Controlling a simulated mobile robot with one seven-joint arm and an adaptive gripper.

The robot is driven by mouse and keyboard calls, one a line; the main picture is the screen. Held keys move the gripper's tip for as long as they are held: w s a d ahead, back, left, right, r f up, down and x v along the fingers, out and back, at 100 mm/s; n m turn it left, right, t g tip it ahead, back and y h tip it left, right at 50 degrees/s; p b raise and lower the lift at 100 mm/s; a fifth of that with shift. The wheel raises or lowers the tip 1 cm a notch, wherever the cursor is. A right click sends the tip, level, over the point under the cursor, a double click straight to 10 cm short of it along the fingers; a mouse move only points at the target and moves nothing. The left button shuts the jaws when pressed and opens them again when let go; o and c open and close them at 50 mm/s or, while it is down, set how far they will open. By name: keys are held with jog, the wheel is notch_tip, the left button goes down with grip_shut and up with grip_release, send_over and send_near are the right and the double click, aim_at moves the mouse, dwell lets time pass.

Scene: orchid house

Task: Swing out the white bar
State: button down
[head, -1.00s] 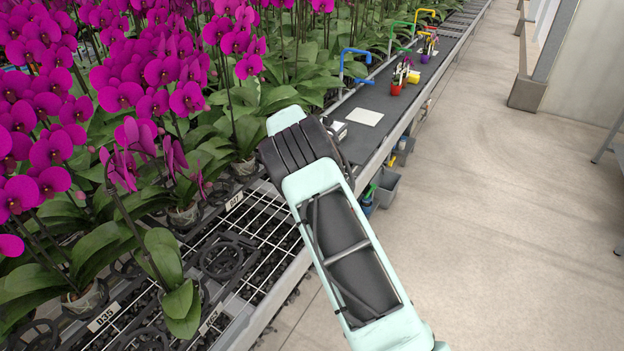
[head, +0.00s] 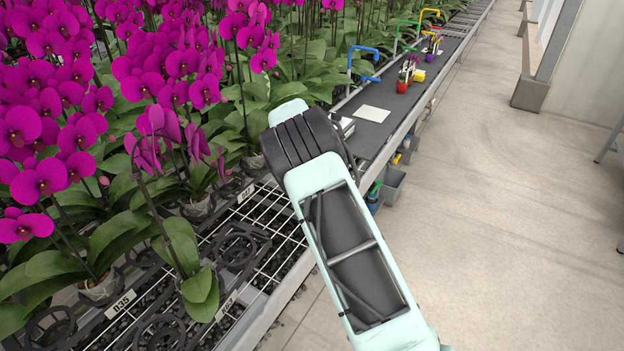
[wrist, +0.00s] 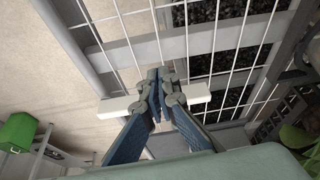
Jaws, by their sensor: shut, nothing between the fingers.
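In the wrist view the white bar (wrist: 116,107) lies across the picture, showing on both sides of my fingers, with its middle hidden behind them. My gripper (wrist: 160,76) is shut and empty, with its fingertips over the bench edge near the wire mesh. I cannot tell whether the fingers touch the bar. In the head view my own arm hides the gripper and the white bar.
Purple orchids (head: 60,130) crowd the bench at left, with leaves close to my arm. A blue bar (head: 364,62) and a green bar (head: 408,24) stand farther along. The floor (head: 500,230) at right is clear.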

jog(key=v, duration=0.9)
jog(key=shift+w+a+r, duration=0.1)
jog(key=shift+a+r, duration=0.05)
jog(key=shift+r, duration=0.05)
